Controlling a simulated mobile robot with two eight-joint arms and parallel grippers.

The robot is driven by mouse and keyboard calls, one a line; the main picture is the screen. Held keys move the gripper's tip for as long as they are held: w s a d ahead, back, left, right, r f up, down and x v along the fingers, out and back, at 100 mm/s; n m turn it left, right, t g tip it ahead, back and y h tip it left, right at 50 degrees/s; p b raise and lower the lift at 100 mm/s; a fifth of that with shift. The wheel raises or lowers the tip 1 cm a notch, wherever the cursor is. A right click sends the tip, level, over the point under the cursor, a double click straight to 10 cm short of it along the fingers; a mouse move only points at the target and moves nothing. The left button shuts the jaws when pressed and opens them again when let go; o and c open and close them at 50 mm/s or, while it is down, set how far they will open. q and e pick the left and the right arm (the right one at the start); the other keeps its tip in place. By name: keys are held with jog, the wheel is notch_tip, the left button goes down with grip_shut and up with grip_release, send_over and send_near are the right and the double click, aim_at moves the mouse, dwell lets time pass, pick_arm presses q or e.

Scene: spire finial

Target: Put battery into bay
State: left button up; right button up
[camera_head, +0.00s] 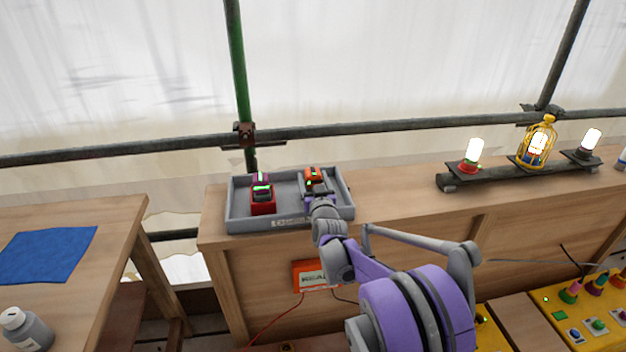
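A grey tray (240,213) stands on the left end of the wooden bench. In it are a red battery-like block (263,207) with a dark top and green light, a magenta one (261,178) just behind it, and an orange one (314,172) at the right. My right gripper (316,190) is over the right part of the tray, right at the orange block. My own wrist hides the fingertips, so I cannot tell whether it grips anything. I cannot make out a bay with certainty. My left gripper is out of view.
An orange box (303,277) with partly hidden lettering and cables is below the bench top. A lamp rail (460,180) stands at the right. A yellow control panel (555,315) is low right. Another table with a blue cloth (45,255) and grey bottle (28,332) is left, across a gap.

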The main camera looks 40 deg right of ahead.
jog(key=shift+o, duration=0.4)
jog(key=shift+r, duration=0.1)
jog(key=shift+s+r, duration=0.1)
jog(key=shift+r, duration=0.1)
jog(key=v, duration=1.2)
jog(key=s+a+f+n+g+y, duration=0.2)
jog(key=s+a+f+y, duration=0.1)
jog(key=a, duration=0.5)
jog(key=s+a+f+n+g+y, duration=0.1)
jog(key=s+a+f+y, duration=0.15)
jog(key=a, duration=0.55)
jog(key=s+a+f+n+g+y, duration=0.1)
jog(key=s+a+f+g, duration=0.3)
jog(key=s, duration=0.6)
jog(key=s+a+f+n+g+y, duration=0.1)
jog(key=s+a+f+g, duration=0.3)
jog(key=s, duration=0.6)
jog(key=shift+s+a+f+n+y, duration=0.2)
jog(key=shift+a+f+n+y, duration=0.35)
jog(key=shift+a, duration=0.5)
